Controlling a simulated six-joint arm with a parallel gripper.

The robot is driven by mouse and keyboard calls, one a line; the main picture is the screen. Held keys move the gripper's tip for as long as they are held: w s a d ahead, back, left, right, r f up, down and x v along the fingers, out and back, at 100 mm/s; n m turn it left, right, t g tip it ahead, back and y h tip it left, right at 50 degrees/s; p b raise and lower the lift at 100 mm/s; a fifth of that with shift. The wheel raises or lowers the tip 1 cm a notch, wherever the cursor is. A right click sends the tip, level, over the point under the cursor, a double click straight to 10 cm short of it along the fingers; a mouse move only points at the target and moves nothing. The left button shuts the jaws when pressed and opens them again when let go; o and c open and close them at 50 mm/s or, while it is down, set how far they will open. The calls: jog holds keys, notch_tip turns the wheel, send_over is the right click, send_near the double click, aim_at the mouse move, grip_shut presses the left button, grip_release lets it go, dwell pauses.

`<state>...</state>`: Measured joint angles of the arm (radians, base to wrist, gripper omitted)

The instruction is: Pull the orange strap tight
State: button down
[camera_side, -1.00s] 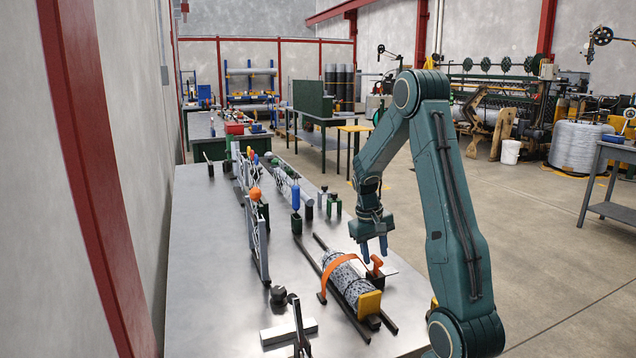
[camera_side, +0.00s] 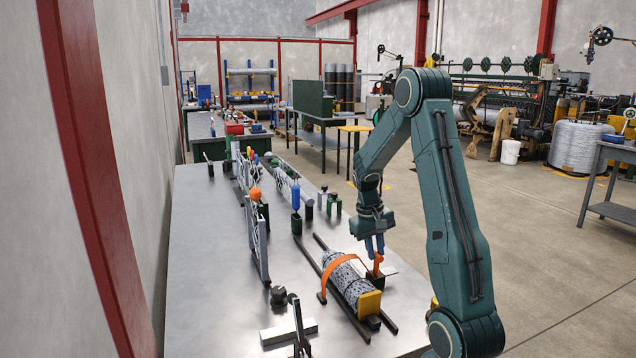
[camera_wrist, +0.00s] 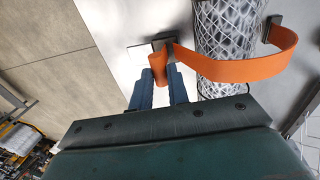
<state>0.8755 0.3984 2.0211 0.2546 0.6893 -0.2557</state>
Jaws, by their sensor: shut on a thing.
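The orange strap (camera_side: 344,261) arches over a roll of grey chainlink mesh (camera_side: 340,280) on the metal table. In the wrist view the strap (camera_wrist: 250,69) stands off the mesh roll (camera_wrist: 226,35) in a wide, slack loop. Its free end (camera_wrist: 159,66) passes by a dark buckle block (camera_side: 375,281) at the roll's right side. My gripper (camera_side: 375,247) points down above that block, its blue fingers closed on the strap's free end. In the wrist view the fingers (camera_wrist: 163,88) sit on either side of this end.
The roll lies between two dark rails (camera_side: 334,262), with a yellow block (camera_side: 369,302) at its near end. Upright mesh panels (camera_side: 257,240) stand to the left.

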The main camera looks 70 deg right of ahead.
notch_tip(320, 180, up, 9)
dwell(0.3)
jog(key=c, duration=1.3)
grip_release()
jog(key=shift+c, duration=0.2)
notch_tip(320, 180, up, 13)
jog(key=w+a, duration=0.2)
jog(key=shift+r, duration=0.2)
